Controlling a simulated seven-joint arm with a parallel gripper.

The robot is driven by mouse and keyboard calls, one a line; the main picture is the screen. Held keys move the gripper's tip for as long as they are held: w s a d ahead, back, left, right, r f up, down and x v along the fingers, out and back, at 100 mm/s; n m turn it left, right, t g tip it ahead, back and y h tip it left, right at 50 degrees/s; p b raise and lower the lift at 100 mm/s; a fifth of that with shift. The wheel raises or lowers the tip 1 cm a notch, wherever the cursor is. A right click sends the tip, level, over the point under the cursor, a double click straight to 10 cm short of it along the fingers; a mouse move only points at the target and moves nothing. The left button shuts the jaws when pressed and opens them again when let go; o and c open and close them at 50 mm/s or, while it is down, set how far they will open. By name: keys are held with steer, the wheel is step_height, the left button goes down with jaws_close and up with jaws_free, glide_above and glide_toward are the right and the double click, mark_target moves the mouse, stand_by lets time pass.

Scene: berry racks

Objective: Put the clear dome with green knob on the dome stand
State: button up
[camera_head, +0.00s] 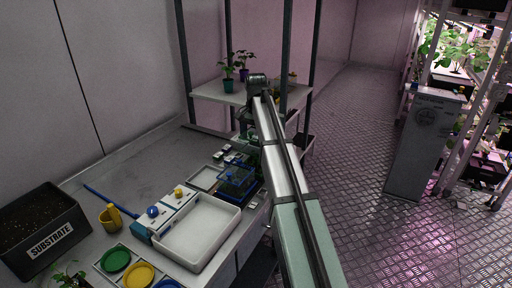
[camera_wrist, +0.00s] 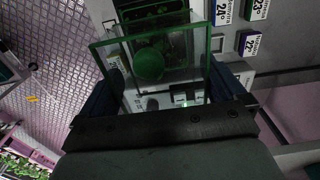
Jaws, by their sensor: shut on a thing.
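The clear dome (camera_wrist: 185,50) shows in the wrist view as a see-through box with green edges. Its round green knob (camera_wrist: 150,64) faces the camera. My gripper (camera_wrist: 165,90) has one dark finger on either side of the dome and is shut on it. In the head view my gripper (camera_head: 247,142) is low over the far end of the bench, largely hidden by my arm. A clear box with blue edges (camera_head: 236,180) stands on the bench just in front of it. I cannot make out for certain which thing is the dome stand.
A white tray (camera_head: 197,232), a blue-knobbed device (camera_head: 153,212) and a substrate box (camera_head: 40,228) stand nearer on the bench. Small labelled blocks (camera_wrist: 249,43) lie beside the dome in the wrist view. A shelf (camera_head: 215,94) with potted plants and its posts rise behind.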

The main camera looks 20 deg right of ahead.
mark_target(244, 135)
steer(key=shift+r, duration=0.95)
steer(key=shift+r+n, duration=0.2)
steer(key=shift+n, duration=0.1)
steer(key=n, duration=0.1)
steer(key=a+n, duration=0.1)
steer(key=n, duration=0.1)
steer(key=shift+r, duration=0.2)
steer(key=a+n, duration=0.3)
steer(key=shift+w+a+r+n, duration=0.1)
steer(key=shift+a+r+n, duration=0.05)
steer(key=shift+r+n, duration=0.2)
steer(key=s+a+f+m, duration=0.25)
steer(key=a+m, duration=0.45)
steer(key=a, duration=0.9)
steer(key=shift+w+d+f, duration=0.1)
steer(key=shift+w+f, duration=0.05)
steer(key=shift+f, duration=1.6)
steer(key=shift+w+d+f, duration=0.1)
steer(key=shift+w+f, duration=0.1)
steer(key=shift+f, duration=1.5)
steer(key=shift+w+f, duration=0.15)
steer(key=shift+f, duration=1.6)
